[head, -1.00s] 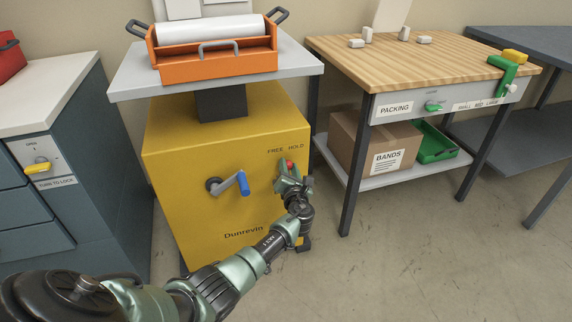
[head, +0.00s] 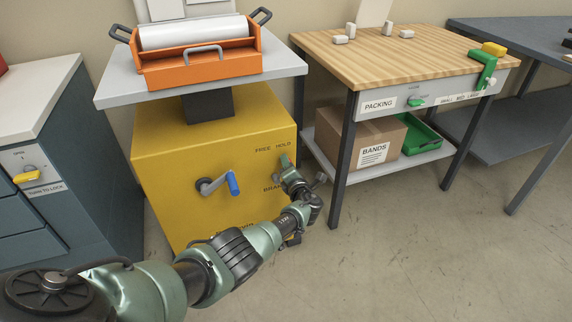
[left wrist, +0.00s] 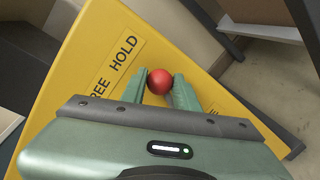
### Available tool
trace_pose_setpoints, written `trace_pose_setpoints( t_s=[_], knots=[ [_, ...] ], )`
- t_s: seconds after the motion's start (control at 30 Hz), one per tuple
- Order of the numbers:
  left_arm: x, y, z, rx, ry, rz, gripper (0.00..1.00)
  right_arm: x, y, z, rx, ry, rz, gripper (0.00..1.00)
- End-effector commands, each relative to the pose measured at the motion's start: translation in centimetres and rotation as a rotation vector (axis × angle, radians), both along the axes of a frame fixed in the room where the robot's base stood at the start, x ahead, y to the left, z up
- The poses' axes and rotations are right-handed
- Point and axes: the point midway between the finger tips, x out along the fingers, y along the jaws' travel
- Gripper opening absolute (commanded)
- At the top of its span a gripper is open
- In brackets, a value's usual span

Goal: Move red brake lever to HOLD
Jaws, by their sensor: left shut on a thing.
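The yellow machine (head: 165,150) carries the words FREE and HOLD near the top right of its front. The red ball knob of the brake lever (left wrist: 159,81) shows in the left wrist view between my fingers, close to the word HOLD. My left gripper (head: 286,162) is shut on this knob; it also shows in the left wrist view (left wrist: 160,88). In the head view the gripper is just below HOLD and hides the knob. My right gripper is in neither view.
A crank with a blue handle (head: 233,183) sticks out left of my gripper. An orange roller unit (head: 200,68) stands on top of the machine. A packing table (head: 345,160) stands close at the right. Open floor (head: 420,260) lies in front of it.

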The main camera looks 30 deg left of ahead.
Motion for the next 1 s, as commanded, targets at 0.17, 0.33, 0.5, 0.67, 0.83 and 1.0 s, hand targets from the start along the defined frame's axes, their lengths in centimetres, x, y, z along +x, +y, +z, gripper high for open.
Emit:
trace_pose_setpoints(
  t_s=[0.17, 0.33, 0.5, 0.67, 0.83, 1.0],
  knots=[
    [0.09, -0.14, -0.09, 0.008, 0.011, -0.001, 0.0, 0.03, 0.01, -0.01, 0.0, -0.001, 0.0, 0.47],
    [0.1, -0.17, -0.09, 0.009, 0.011, -0.002, 0.0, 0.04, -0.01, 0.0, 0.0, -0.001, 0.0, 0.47],
    [0.1, -0.18, -0.09, 0.007, 0.011, -0.003, 0.41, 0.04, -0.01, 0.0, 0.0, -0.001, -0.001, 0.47],
    [0.09, -0.15, -0.08, 0.007, 0.01, -0.002, 0.52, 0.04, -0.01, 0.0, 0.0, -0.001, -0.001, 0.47],
    [0.07, -0.11, -0.07, 0.007, 0.01, -0.001, 0.52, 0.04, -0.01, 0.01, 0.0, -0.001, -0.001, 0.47],
    [-0.16, -0.31, 0.05, 0.007, 0.01, -0.001, 0.52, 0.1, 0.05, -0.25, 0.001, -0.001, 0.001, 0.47]
  ],
)
